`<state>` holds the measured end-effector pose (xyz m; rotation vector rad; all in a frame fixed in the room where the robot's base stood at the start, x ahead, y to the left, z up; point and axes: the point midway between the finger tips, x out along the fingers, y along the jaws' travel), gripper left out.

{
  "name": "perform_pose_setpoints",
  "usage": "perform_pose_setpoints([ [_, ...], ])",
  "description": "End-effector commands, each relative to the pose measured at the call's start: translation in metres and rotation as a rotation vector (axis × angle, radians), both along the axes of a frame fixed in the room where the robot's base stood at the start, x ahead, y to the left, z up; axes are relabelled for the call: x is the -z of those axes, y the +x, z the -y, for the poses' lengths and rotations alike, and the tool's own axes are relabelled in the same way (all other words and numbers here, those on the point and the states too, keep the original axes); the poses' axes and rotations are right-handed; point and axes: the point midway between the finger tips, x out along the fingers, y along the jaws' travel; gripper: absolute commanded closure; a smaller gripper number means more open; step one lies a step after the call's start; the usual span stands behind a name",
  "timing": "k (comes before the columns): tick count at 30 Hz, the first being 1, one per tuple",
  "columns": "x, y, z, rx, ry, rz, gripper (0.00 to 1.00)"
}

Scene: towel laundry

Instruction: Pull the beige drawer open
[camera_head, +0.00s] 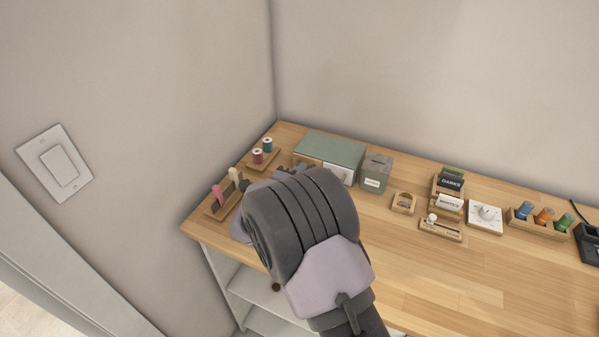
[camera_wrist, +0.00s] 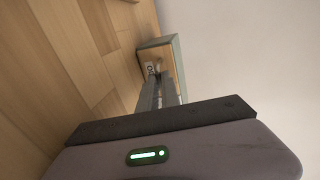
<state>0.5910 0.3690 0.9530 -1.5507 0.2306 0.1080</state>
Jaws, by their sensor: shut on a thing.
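A low green-topped drawer box (camera_head: 332,147) stands at the back of the wooden worktop, and it also shows at the far end of my fingers in the wrist view (camera_wrist: 177,58). Its beige drawer front (camera_wrist: 152,56) faces my gripper (camera_wrist: 157,78). My fingers are shut at the small knob on that front; the tips partly cover it. In the head view my wrist hides most of the beige drawer and the fingers. A white front shows to the right on the same box. How far the beige drawer stands out is hard to tell.
Left of my arm are thread spools (camera_head: 262,151) and a peg rack (camera_head: 228,194). To the right stand a green slotted box (camera_head: 375,173), a wooden ring holder (camera_head: 404,202), label blocks (camera_head: 449,190) and a white dial (camera_head: 486,216). The front right worktop is clear.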

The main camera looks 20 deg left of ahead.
Motion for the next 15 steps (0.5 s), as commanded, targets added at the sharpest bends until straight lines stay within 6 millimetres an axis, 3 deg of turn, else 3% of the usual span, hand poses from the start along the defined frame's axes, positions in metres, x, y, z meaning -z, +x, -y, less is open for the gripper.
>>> perform_pose_setpoints([
  [2,-0.001,-0.005,-0.001,-0.001,0.0,0.0,1.0],
  [10,-0.003,-0.06,-0.006,-0.002,-0.001,-0.001,1.0],
  [15,-0.001,-0.076,-0.007,-0.001,-0.001,0.001,1.0],
])
